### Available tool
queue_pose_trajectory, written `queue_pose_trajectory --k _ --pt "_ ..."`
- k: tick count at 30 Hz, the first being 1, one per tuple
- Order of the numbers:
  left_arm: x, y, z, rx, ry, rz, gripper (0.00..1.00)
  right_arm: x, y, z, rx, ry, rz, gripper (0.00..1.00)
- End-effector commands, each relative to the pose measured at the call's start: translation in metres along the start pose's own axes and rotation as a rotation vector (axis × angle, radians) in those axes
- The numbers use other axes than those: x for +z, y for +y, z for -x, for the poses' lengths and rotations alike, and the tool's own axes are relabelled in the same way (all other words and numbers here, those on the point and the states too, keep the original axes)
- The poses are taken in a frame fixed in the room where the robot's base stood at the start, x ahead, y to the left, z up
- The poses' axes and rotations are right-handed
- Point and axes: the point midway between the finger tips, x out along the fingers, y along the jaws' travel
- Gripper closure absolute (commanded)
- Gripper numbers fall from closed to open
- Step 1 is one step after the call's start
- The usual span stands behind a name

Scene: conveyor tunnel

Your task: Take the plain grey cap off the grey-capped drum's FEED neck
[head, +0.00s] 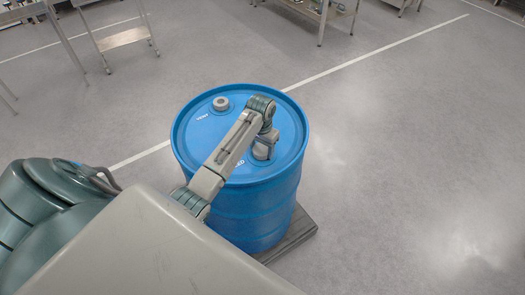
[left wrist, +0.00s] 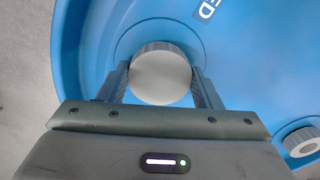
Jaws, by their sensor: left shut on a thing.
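A blue drum (head: 250,212) stands in the middle of the head view. Its top carries a FEED label, partly hidden by my left arm there and partly readable as "ED" in the left wrist view (left wrist: 207,9). The plain grey cap (left wrist: 160,77) sits beside that label, round and flat-topped with a ridged side. My left gripper (head: 265,147) reaches down to it from above. In the left wrist view its two fingers (left wrist: 160,73) are on either side of the cap, shut on it. The neck under the cap is hidden. My right gripper is not in view.
A second grey fitting (head: 221,103) sits by the VENT label on the drum top; it also shows in the left wrist view (left wrist: 302,142). The drum stands on a dark low platform (head: 292,238). Metal tables (head: 123,38) stand at the back. The floor to the right is clear.

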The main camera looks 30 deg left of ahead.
Motion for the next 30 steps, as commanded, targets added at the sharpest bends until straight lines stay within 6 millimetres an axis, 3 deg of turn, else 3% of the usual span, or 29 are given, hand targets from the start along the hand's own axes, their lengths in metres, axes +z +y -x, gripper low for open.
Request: queue_pose_trajectory --k 10,23,30 --pt "-0.0003 0.0004 0.0005 -0.001 0.001 0.379 0.73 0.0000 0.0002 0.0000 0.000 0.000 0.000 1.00" --pt "-0.0004 0.0004 0.0006 -0.002 0.001 0.457 0.73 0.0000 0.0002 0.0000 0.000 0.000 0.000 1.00" --pt "-0.0009 0.0009 0.0008 -0.001 0.001 0.725 0.73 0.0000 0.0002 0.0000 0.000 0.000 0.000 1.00"
